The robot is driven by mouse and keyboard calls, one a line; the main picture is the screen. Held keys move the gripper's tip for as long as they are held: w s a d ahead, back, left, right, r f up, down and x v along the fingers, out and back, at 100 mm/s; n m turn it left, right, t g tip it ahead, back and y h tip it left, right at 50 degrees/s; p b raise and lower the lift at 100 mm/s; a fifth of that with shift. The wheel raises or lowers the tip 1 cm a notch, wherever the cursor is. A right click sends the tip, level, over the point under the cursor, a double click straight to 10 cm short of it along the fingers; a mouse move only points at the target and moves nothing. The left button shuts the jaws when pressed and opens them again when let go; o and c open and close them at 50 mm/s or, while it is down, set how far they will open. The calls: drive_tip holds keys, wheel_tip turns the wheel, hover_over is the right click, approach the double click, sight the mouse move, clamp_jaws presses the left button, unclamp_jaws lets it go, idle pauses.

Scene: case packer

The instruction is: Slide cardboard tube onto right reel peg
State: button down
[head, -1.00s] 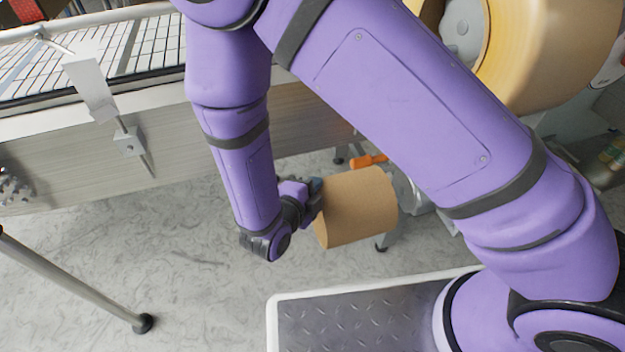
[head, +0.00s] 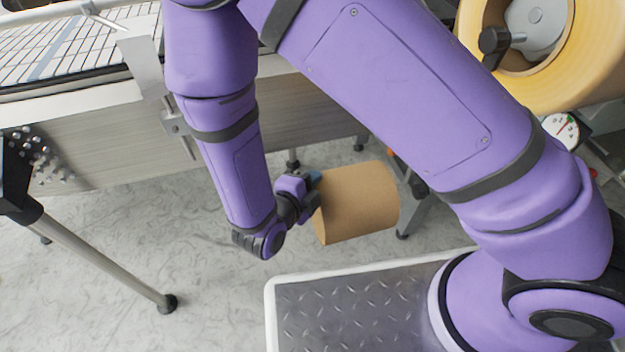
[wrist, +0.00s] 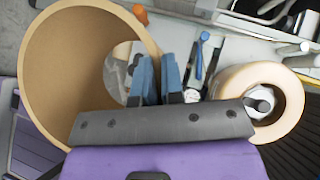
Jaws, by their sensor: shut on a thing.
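The brown cardboard tube (head: 358,203) is held off the floor in the head view, lying roughly sideways. My gripper (head: 314,188) is shut on the wall at its left end. In the wrist view the tube (wrist: 60,75) shows its open mouth at the left, and the blue fingertips of my gripper (wrist: 158,80) are at its rim. A large yellow tape roll (head: 590,60) with a grey hub and black knob is at the upper right of the head view, apart from the tube. The roll also shows in the wrist view (wrist: 228,88). I cannot make out a bare reel peg.
A conveyor (head: 110,130) with a grey side panel runs along the upper left. A metal leg with a black foot (head: 168,303) stands at lower left. A round gauge (head: 562,130) is below the roll. My base plate is at the bottom. Open floor lies left of it.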

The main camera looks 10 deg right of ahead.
sight(362, 173)
drive_tip(key=shift+d, duration=0.2)
drive_tip(key=shift+w+d+f, duration=0.1)
drive_tip(key=shift+w+d, duration=0.2)
drive_tip(key=shift+d, duration=1.7)
drive_tip(key=shift+w+d+f, duration=0.1)
drive_tip(key=shift+w+d, duration=0.25)
drive_tip(key=shift+d, duration=1.6)
drive_tip(key=shift+w+d+f, duration=0.1)
drive_tip(key=shift+w+d, duration=0.2)
drive_tip(key=shift+d, duration=1.7)
drive_tip(key=shift+a, duration=0.1)
